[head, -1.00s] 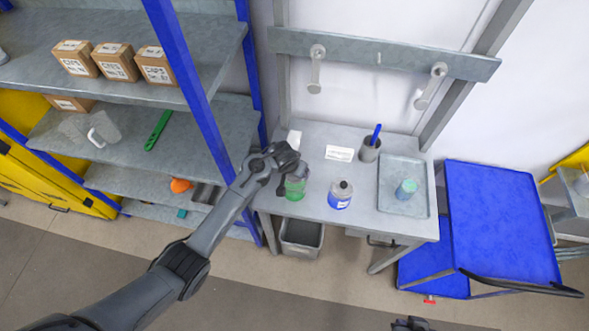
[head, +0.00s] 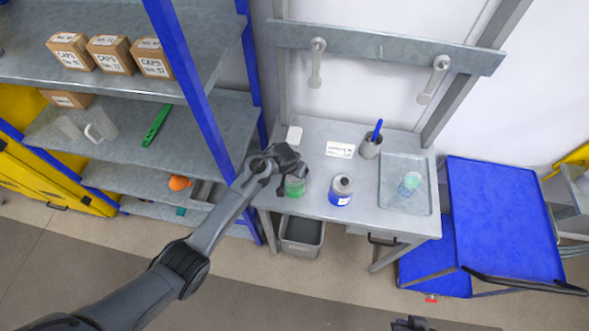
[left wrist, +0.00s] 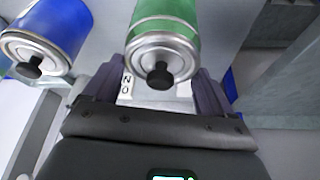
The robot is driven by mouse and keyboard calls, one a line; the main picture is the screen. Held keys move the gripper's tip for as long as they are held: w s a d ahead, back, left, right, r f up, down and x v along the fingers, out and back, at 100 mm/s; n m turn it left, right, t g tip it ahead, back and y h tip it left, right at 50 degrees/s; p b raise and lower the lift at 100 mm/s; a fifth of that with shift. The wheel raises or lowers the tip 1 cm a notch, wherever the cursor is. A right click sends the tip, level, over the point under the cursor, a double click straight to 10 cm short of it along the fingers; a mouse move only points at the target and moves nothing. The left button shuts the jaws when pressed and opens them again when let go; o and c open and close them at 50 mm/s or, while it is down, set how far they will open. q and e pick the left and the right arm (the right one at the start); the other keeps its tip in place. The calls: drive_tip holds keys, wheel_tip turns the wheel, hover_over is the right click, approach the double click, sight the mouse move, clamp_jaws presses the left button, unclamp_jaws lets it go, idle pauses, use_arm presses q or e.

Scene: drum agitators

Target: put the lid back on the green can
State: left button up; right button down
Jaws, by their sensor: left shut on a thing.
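The green can (head: 295,187) stands near the left edge of the grey table, just below my left gripper (head: 287,160). In the left wrist view the green can (left wrist: 163,14) is seen from its top end. The silver lid (left wrist: 160,50) with a black knob is lined up with that end; whether it is seated cannot be told. The left fingers (left wrist: 157,88) lie on both sides of the lid, shut on it. A dark part at the bottom edge of the head view seems to be my right gripper (head: 410,324); its fingers are not clear.
A blue can (head: 341,190) with a knobbed lid stands to the right. Behind are a cup (head: 371,147) with a blue-handled tool and a label card (head: 340,149). A tray (head: 393,205) holds a teal container (head: 409,184). A blue-posted shelf (head: 187,85) is close on the left.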

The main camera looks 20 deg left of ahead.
use_arm(q)
drive_tip(key=shift+r+p, duration=0.1)
drive_tip(key=shift+p, duration=0.45)
idle(0.9)
idle(0.4)
drive_tip(key=shift+f+p, duration=0.2)
drive_tip(key=shift+p, duration=0.1)
idle(0.4)
idle(0.9)
drive_tip(key=o, duration=0.8)
drive_tip(key=shift+r+p, duration=0.1)
drive_tip(key=shift+p, duration=0.3)
